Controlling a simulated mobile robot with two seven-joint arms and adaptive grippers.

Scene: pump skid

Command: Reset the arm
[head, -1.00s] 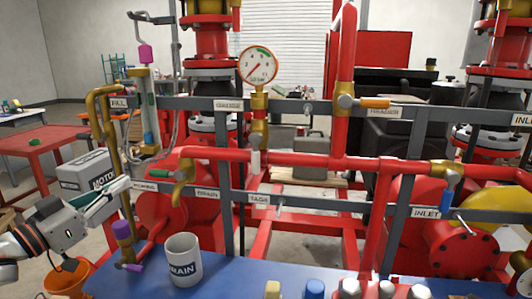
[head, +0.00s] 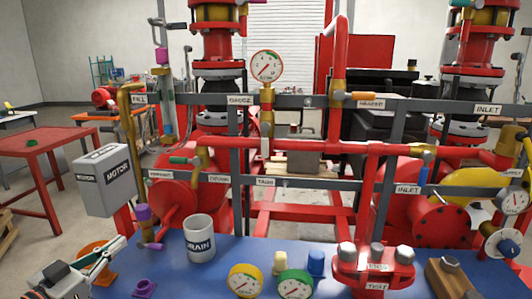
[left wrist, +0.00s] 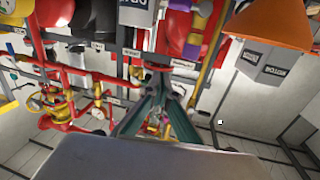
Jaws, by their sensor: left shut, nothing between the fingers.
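In the left wrist view the closed fingers (left wrist: 160,82) point up the picture toward the pump skid. The white DRAIN mug (head: 200,240) stands upright on the bench to the right of the gripper, apart from it. My right gripper shows in neither view.
The grey MOTOR box (head: 104,180) is above the left gripper in the head view. A purple-handled valve (head: 144,222) is between gripper and mug. Gauges (head: 246,281) and red pipework (head: 300,147) occupy the bench and skid.

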